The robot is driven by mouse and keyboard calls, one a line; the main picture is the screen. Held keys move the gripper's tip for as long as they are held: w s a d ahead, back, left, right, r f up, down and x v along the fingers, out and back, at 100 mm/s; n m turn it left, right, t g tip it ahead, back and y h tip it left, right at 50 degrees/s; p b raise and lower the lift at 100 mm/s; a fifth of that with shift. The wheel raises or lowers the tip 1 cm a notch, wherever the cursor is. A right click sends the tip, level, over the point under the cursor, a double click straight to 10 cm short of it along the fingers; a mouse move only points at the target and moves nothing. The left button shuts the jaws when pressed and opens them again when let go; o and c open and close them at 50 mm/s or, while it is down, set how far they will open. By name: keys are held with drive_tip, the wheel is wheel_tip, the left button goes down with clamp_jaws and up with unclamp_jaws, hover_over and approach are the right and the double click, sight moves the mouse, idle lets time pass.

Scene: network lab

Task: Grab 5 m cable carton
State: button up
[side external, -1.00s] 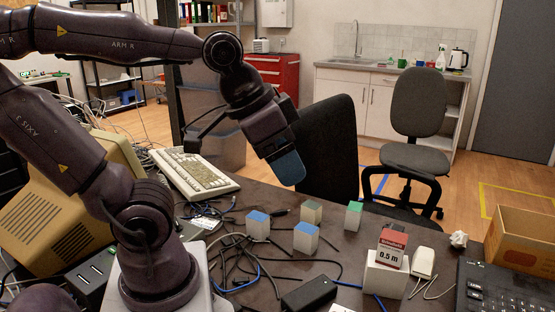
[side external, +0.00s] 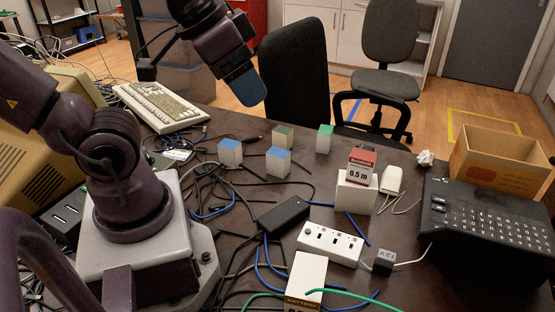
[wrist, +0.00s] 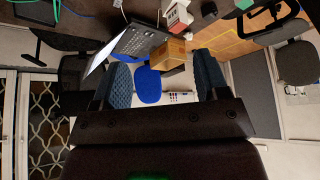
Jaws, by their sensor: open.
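No carton here visibly reads 5 m. A white carton with a red top part (side external: 361,166) reads 0.5 m and stands on a white block (side external: 355,192). Further left stand small pale cartons: two with blue tops (side external: 230,152) (side external: 278,163), one olive-topped (side external: 283,138) and one green-topped (side external: 324,140); I can read no lengths on them. My gripper (side external: 241,88) hangs above the table's far edge, beyond these cartons and apart from them. In the wrist view my gripper (wrist: 163,82) has its two blue-padded fingers wide apart, with nothing held between them.
Cables, a black adapter (side external: 284,215) and a power strip (side external: 330,243) fill the middle. A battery carton (side external: 305,278) stands in front. A cardboard box (side external: 497,163) and black keypad device (side external: 480,225) lie right, a keyboard (side external: 159,106) left. A black chair (side external: 295,75) backs onto the table.

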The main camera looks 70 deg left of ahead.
idle(0.3)
drive_tip(key=o, duration=0.4)
drive_tip(key=shift+d, duration=0.1)
